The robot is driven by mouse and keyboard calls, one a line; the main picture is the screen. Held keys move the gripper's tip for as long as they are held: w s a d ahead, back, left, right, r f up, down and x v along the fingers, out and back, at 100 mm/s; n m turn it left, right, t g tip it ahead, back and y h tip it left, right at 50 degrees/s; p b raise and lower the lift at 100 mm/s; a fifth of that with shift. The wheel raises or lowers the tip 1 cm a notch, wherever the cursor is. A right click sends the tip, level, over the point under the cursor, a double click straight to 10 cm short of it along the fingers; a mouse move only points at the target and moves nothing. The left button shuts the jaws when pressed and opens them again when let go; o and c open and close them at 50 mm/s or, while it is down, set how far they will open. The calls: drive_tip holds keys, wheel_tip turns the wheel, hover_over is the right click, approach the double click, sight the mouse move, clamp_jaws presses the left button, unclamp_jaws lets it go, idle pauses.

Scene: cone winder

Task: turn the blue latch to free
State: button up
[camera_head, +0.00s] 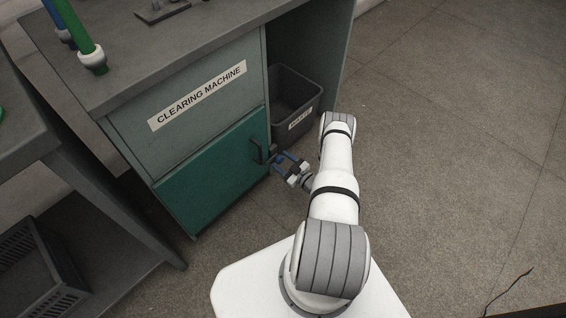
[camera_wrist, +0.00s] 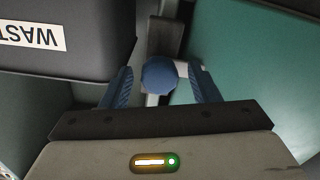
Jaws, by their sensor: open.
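The blue latch (camera_wrist: 160,75) shows in the wrist view as a rounded blue knob with a pale grey piece at its right and below it. My gripper (camera_wrist: 161,84) is open, with one blue finger on each side of the knob. A gap shows between knob and fingers; I cannot tell whether either touches. In the head view my gripper (camera_head: 285,162) is at the right edge of the teal door (camera_head: 212,178), just right of the dark door handle (camera_head: 258,151). The latch cannot be told apart from the blue fingers there.
A dark waste bin (camera_head: 294,106) stands in the open bay right of the door, close to my gripper; it fills the upper left of the wrist view (camera_wrist: 65,52). The clearing machine cabinet (camera_head: 190,75) rises above the door. Open floor (camera_head: 450,150) lies to the right.

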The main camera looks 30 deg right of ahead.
drive_tip(key=c, duration=1)
drive_tip(key=shift+o, duration=0.2)
drive_tip(key=shift+m, duration=0.3)
drive_tip(key=m+b, duration=0.2)
drive_tip(key=m, duration=0.1)
drive_tip(key=shift+f, duration=0.15)
drive_tip(key=m+b, duration=0.2)
drive_tip(key=m, duration=0.3)
drive_tip(key=shift+m+b, duration=0.3)
drive_tip(key=shift+m, duration=0.1)
drive_tip(key=m+b, duration=0.1)
drive_tip(key=m, duration=0.3)
drive_tip(key=shift+a+b, duration=0.1)
drive_tip(key=shift+b, duration=0.2)
drive_tip(key=shift+s+m+b, duration=0.1)
drive_tip(key=shift+m+b, duration=0.45)
drive_tip(key=shift+m, duration=1.75)
